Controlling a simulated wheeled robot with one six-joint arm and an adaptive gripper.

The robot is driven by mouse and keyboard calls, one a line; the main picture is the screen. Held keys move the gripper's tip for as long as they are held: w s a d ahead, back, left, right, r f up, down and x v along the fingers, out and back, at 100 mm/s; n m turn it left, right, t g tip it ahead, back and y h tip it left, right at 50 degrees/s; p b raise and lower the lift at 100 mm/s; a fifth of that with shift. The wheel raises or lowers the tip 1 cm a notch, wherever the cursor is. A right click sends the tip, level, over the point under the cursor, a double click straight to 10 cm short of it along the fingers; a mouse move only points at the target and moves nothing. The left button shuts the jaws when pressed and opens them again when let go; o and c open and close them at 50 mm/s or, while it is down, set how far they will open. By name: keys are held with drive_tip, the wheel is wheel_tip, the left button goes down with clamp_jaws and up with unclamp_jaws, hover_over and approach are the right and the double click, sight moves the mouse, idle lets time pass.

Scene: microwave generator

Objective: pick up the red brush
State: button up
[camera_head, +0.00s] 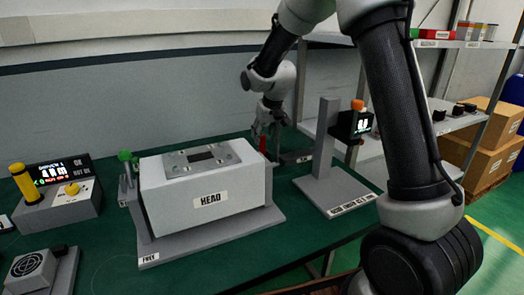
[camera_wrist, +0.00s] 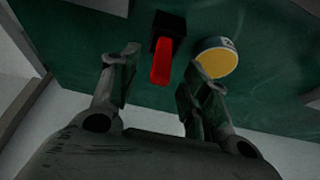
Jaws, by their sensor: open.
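The red brush (camera_wrist: 162,62) shows in the wrist view, with a red part running down from a dark block-shaped end. In the head view a small red piece of it (camera_head: 262,143) shows behind the right side of the HEAD box. My gripper (camera_wrist: 158,75) is open, with a finger on each side of the red part in the picture. No contact is visible. In the head view my gripper (camera_head: 268,122) hangs just above the brush, behind the box. The brush's lower portion is hidden in the head view.
A round item with a yellow face (camera_wrist: 216,62) lies close to my right finger. The white HEAD box (camera_head: 205,190) stands in front of the brush. A grey stand with a dark display (camera_head: 322,170) is to the right. Green table shows around the brush.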

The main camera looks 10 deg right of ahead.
sight(263, 139)
drive_tip(key=x, duration=0.4)
drive_tip(key=shift+a+f, duration=0.1)
drive_tip(key=shift+f, duration=0.2)
clamp_jaws()
wheel_tip(263, 139, up, 10)
drive_tip(key=shift+r, duration=0.1)
